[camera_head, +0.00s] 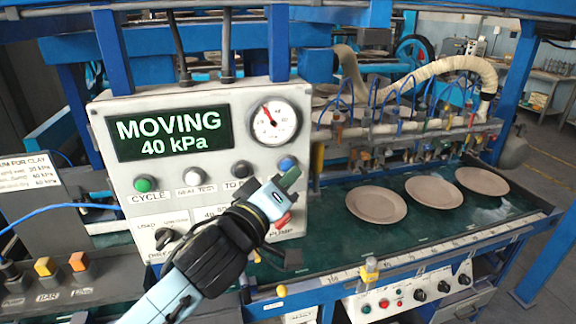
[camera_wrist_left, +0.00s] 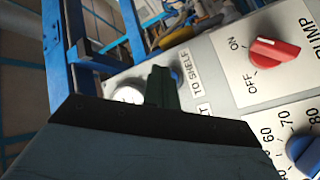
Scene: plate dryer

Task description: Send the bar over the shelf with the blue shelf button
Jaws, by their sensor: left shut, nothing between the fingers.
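The blue shelf button (camera_head: 287,163) sits at the right of the white control panel (camera_head: 205,105), under the gauge. In the left wrist view the blue button (camera_wrist_left: 178,76) is partly hidden behind my finger, beside the label "TO SHELF". My left gripper (camera_head: 288,180) is shut and empty, its tip just below the button in the head view and at it in the wrist view. I cannot tell if they touch. The bar (camera_head: 410,131), with hoses and suction fittings, hangs behind the shelf of plates. The display (camera_head: 167,133) reads "MOVING 40 kPa". My right gripper is out of view.
Three clay plates (camera_head: 376,204) lie on the green surface right of the panel. A green cycle button (camera_head: 145,184), a white button (camera_head: 192,176) and a black button (camera_head: 241,169) share the panel. The red pump knob (camera_wrist_left: 274,50) is close to my gripper.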

